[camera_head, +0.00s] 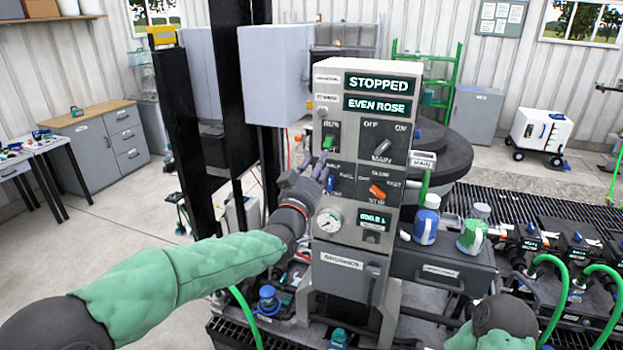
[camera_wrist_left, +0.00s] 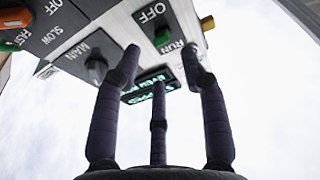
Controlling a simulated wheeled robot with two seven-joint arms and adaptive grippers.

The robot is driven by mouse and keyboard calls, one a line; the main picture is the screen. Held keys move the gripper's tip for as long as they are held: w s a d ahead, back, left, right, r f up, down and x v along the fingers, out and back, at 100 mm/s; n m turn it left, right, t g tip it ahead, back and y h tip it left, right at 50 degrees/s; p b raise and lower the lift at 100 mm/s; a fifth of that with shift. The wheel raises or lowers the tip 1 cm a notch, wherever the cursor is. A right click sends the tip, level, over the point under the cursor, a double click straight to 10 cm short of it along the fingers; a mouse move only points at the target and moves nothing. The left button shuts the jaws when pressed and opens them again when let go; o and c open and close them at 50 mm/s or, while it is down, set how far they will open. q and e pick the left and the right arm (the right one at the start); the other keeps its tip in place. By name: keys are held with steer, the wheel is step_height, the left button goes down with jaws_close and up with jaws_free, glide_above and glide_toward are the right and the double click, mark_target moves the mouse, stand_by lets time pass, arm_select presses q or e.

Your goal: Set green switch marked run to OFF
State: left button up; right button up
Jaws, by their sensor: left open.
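The green switch (camera_head: 328,143) sits on the upper left of the grey control panel (camera_head: 324,254), just under a RUN label. In the left wrist view the green switch (camera_wrist_left: 162,37) shows between the words OFF and RUN; I cannot tell which way it points. My left gripper (camera_head: 320,168) is just below and in front of the switch, its dark fingers spread towards the panel. In the left wrist view the left gripper (camera_wrist_left: 160,68) is open and empty, and no finger clearly touches the switch. My right gripper is out of view.
The MAIN switch (camera_head: 383,147) is right of the green one, and an orange switch (camera_head: 377,191) is below. Displays read STOPPED (camera_head: 379,84) and EVEN ROSE (camera_head: 377,105). A black post (camera_head: 241,90) stands left of the panel. Green hoses and dark units lie at right.

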arm_select(q)
steer(key=v, duration=0.4)
steer(key=shift+s+f, duration=0.1)
steer(key=shift+f, duration=0.05)
